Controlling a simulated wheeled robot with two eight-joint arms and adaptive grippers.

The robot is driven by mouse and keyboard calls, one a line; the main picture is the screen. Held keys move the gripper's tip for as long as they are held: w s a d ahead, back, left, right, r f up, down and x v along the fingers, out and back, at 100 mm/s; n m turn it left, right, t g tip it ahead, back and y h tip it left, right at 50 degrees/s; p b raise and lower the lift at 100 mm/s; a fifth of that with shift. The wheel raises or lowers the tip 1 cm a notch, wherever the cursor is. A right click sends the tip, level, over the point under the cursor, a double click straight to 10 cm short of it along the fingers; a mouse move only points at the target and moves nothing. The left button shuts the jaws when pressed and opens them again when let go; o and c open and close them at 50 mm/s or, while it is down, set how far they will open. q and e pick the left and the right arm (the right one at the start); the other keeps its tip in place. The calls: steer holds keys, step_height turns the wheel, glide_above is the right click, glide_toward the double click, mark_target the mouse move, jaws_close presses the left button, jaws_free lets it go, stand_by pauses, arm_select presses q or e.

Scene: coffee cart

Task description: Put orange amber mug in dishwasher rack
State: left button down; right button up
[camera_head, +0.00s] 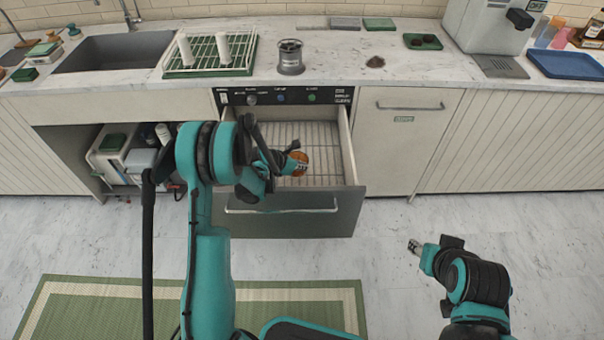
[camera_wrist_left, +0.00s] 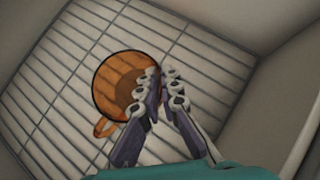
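The orange amber mug (camera_head: 299,163) is inside the pulled-out dishwasher drawer, over its wire rack (camera_head: 321,139). In the left wrist view the mug (camera_wrist_left: 112,75) shows its open mouth, with its handle at lower left. My left gripper (camera_head: 294,158) reaches into the drawer; its fingers (camera_wrist_left: 160,86) are close together at the mug's right rim, seemingly pinching the wall. I cannot tell whether the mug touches the rack wires. My right gripper (camera_head: 414,247) is away from the drawer, over the floor at right; its finger gap is too small to make out.
The drawer front (camera_head: 290,214) and side walls surround the rack, which looks otherwise empty. On the counter are a sink (camera_head: 115,52), a drying rack with white cups (camera_head: 245,68), a grey canister (camera_head: 290,58) and a blue tray (camera_head: 566,65).

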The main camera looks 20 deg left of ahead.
mark_target(301, 171)
arm_select(q)
step_height(301, 171, down, 4)
steer(key=shift+r+b, duration=0.2)
steer(key=shift+b, duration=0.55)
steer(key=shift+r, duration=0.15)
steer(key=c, duration=2.2)
jaws_free()
steer(key=o, duration=0.5)
